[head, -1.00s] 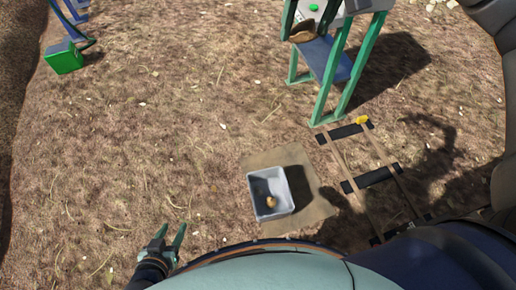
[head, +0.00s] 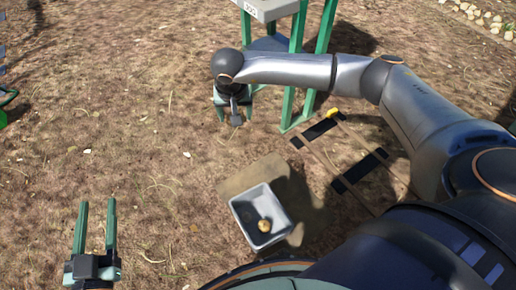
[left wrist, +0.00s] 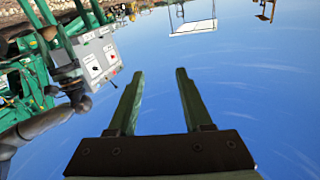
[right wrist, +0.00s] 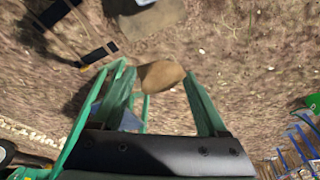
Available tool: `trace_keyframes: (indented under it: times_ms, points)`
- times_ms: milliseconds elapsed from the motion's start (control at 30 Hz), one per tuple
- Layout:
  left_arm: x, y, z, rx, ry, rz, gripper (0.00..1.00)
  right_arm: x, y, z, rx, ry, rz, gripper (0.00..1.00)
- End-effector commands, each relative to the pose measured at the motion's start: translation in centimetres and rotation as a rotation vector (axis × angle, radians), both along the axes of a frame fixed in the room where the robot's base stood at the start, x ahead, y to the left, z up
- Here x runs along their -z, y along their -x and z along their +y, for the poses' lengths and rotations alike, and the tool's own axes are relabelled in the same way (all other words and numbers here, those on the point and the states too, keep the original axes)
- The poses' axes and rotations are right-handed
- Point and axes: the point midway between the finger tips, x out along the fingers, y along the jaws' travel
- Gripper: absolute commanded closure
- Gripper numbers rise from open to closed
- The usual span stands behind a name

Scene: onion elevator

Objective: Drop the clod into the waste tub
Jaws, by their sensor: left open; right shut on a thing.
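The clod (right wrist: 162,75) is a brown lump between the fingers of my right gripper (right wrist: 157,76) in the right wrist view. In the head view my right gripper (head: 234,112) hangs above the ground in front of the green stand, up and left of the tub; the clod is hard to make out there. The waste tub (head: 241,220), pale grey and open-topped, stands on a tan mat with a small yellowish lump inside. My left gripper (head: 97,205) is open and empty at the lower left; its open fingers also show in the left wrist view (left wrist: 158,85).
A green-legged stand (head: 296,60) with a grey box on top is at the upper middle. A wooden frame with black crosspieces (head: 321,130) and a yellow piece (head: 333,113) lies right of the tub. Ground left of the tub is clear.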

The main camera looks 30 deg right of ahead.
Motion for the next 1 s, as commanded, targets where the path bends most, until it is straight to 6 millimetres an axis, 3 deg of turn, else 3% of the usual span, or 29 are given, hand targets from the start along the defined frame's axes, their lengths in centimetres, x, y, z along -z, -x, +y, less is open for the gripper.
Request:
trace_keyframes:
  times_ms: [33,100,267,300,400,600,800,1000]
  points:
    - [0.6,0.0,-0.2,0.011,0.003,-0.056,0.5,4.6,0.4,-0.2,0.022,0.0,0.007,0.9]
    - [-0.2,0.1,-0.5,0.026,0.006,-0.132,0.5,8.7,0.9,-0.6,0.052,0.001,0.008,0.9]
    - [-1.9,0.9,-1.2,0.062,0.019,-0.305,0.5,18.1,2.4,-1.6,0.108,0.001,0.007,0.9]
    - [-2.2,1.3,-1.3,0.071,0.022,-0.347,0.5,20.4,2.9,-1.8,0.119,0.0,0.007,1.0]
    - [-3.2,2.3,-1.7,0.094,0.031,-0.454,0.5,26.2,4.5,-2.3,0.143,0.0,0.008,1.0]
    - [-4.7,4.9,-2.2,0.138,0.047,-0.641,0.5,35.7,7.9,-3.2,0.17,0.0,0.004,1.0]
    - [-5.7,6.7,-2.5,0.164,0.057,-0.747,0.5,40.4,10.1,-3.7,0.178,-0.001,0.0,1.0]
    - [-5.7,7.1,-2.6,0.17,0.056,-0.772,0.5,41.7,10.6,-3.7,0.179,-0.002,-0.001,1.0]
